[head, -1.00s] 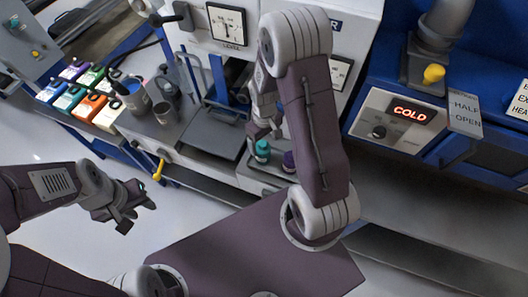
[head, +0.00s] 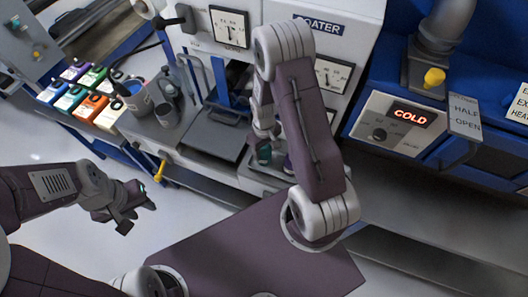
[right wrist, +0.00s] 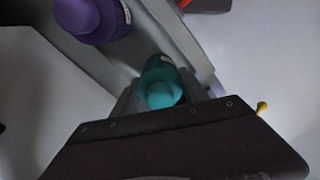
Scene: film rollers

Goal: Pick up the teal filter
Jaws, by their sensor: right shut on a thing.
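The teal filter (head: 264,155) is a small teal cylinder with a rounded top, at the front ledge of the white machine in the head view. It also shows in the right wrist view (right wrist: 162,88), at the middle between my jaws. My right gripper (head: 263,143) is shut on the teal filter from above; the fingers partly cover it. I cannot tell whether the filter is clear of its ledge. My left gripper (head: 135,210) is empty, its fingers apart, over the pale floor at the left.
A purple filter (right wrist: 95,18) stands close beside the teal one. A blue oven panel with a COLD display (head: 410,114) is at the right. Open floor lies at lower left.

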